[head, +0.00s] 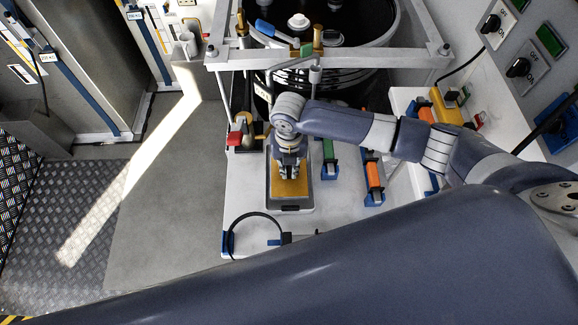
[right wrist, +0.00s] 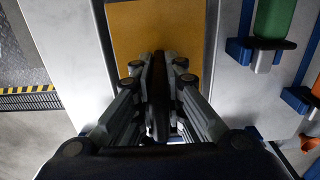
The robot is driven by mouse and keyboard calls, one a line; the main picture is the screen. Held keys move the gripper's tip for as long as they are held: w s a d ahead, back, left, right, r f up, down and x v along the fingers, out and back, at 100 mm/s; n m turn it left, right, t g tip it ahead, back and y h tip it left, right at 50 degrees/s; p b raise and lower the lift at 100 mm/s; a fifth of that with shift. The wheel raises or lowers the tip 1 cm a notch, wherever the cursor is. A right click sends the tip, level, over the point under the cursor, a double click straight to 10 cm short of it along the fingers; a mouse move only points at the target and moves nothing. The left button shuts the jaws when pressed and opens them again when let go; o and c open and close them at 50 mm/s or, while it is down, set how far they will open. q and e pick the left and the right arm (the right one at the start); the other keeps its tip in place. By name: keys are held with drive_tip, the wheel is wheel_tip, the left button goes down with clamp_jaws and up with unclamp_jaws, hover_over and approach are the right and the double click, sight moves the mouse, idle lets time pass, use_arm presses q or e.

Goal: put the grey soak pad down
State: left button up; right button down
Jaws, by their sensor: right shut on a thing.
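My right gripper (head: 288,172) points down over a yellow panel (head: 289,191) set in a grey-rimmed tray (head: 291,207) on the white bench. In the right wrist view the fingers (right wrist: 158,70) are closed together on a narrow dark grey thing (right wrist: 158,98), probably the soak pad. Most of it is hidden by the fingers, and its full shape cannot be made out. The yellow panel (right wrist: 157,28) lies just beyond the fingertips; I cannot tell whether the held thing touches it. My left gripper is not in view.
A dark round tank (head: 345,20) in a grey frame stands behind the tray. Right of the tray are a green-topped holder (head: 328,153) and an orange one (head: 373,175). A black hoop (head: 240,219) stands at the front left. The floor at left is clear.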

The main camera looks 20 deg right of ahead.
drive_tip(key=shift+f, duration=0.75)
drive_tip(key=shift+f, duration=0.2)
drive_tip(key=c, duration=1.7)
unclamp_jaws()
drive_tip(key=shift+o, duration=0.2)
drive_tip(key=shift+r, duration=0.1)
drive_tip(key=shift+r, duration=0.25)
wheel_tip(320, 180, up, 12)
drive_tip(key=shift+f+b, duration=0.1)
drive_tip(key=shift+b, duration=0.55)
